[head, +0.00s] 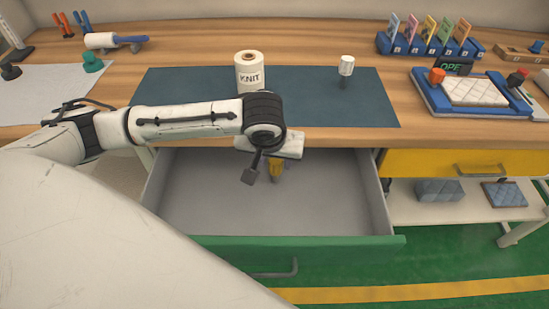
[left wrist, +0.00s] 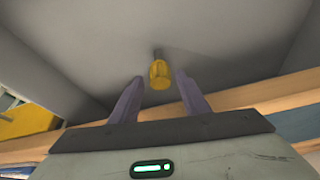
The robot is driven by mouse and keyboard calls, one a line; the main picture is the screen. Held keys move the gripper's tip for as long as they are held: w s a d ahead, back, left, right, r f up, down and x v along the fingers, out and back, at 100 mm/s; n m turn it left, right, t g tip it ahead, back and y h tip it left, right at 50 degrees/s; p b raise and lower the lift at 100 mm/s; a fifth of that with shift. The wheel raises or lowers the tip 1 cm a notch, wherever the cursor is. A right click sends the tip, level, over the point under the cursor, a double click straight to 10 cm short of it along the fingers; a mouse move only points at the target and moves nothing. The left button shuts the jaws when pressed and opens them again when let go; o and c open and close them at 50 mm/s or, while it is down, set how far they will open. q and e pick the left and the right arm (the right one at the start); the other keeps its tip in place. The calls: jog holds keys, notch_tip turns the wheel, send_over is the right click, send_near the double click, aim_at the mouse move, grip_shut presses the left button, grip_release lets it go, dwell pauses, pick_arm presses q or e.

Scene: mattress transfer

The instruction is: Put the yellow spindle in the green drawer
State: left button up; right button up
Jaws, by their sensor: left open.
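The yellow spindle (head: 276,169) shows inside the open green drawer (head: 300,246), just below my left gripper (head: 279,158). In the left wrist view the spindle (left wrist: 159,74) has a yellow body and a thin grey tip, and it appears between and just beyond the finger ends. My left gripper (left wrist: 160,82) is open, with a gap on both sides of the spindle. A shadow falls on the grey drawer floor beside it. I cannot tell whether the spindle touches the floor. My right gripper is not in view.
A KNIT thread cone (head: 249,73) and a white-topped spindle (head: 346,66) stand on the dark mat (head: 330,100). A shut yellow drawer (head: 440,163) is to the right. The tabletop edge lies just behind my gripper. The rest of the drawer floor is clear.

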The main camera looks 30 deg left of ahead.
pick_arm(q)
jog(key=shift+r, duration=0.1)
jog(key=p+v, duration=0.1)
jog(key=v, duration=1.1)
jog(key=shift+p, duration=0.35)
